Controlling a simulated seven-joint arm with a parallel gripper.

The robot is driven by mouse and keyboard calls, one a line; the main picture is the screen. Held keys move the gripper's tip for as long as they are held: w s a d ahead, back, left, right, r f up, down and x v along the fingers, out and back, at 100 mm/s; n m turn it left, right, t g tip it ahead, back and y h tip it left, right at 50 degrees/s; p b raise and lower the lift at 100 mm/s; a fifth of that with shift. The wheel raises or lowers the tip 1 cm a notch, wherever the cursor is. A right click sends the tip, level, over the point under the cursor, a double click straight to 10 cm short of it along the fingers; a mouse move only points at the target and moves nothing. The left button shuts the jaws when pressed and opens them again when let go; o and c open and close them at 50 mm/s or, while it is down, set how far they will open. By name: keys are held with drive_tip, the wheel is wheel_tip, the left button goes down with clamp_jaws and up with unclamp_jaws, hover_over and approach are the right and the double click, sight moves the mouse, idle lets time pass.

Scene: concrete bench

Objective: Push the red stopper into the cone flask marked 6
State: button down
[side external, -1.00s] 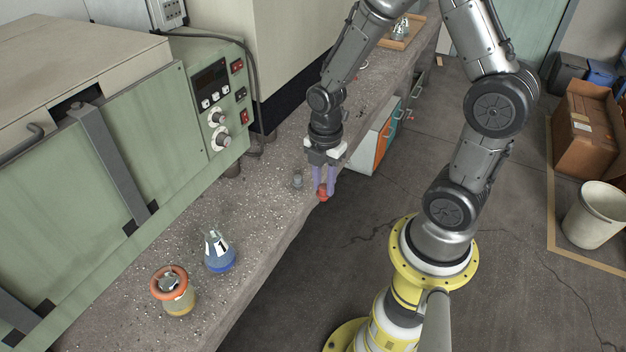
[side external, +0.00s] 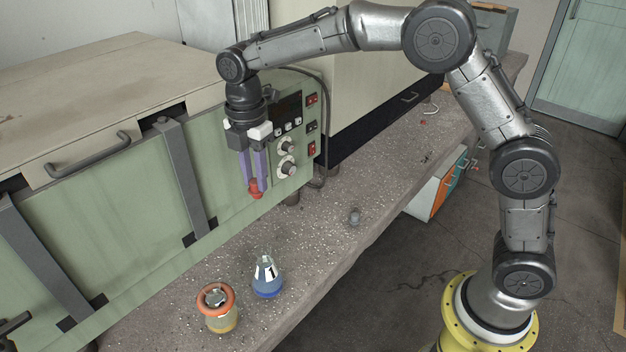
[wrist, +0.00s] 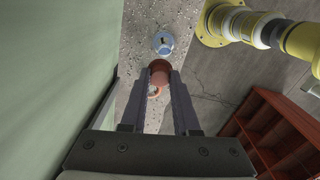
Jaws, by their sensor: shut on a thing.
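My gripper (side external: 254,188) is shut on the red stopper (side external: 256,189) and holds it in the air above the bench, before the green oven front. In the wrist view the stopper (wrist: 160,67) sits between my fingertips (wrist: 161,75). A cone flask with blue liquid (side external: 267,284) stands upright on the bench, below the stopper; it also shows in the wrist view (wrist: 163,43). A flask with yellowish liquid and an orange ring around it (side external: 219,317) stands left of it, partly hidden by the stopper in the wrist view. I cannot read a 6 on either.
The green oven (side external: 110,230) with handle, straps and knobs borders the bench at the back left.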

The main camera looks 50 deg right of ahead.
drive_tip(key=a+n, duration=0.3)
drive_tip(key=a, duration=1.2)
wheel_tip(320, 180, down, 12)
drive_tip(key=shift+s+a, duration=0.2)
drive_tip(key=shift+s, duration=0.05)
drive_tip(key=shift+f, duration=1.6)
idle(1.0)
drive_tip(key=c, duration=0.6)
unclamp_jaws()
drive_tip(key=shift+o, duration=0.3)
drive_tip(key=o, duration=0.5)
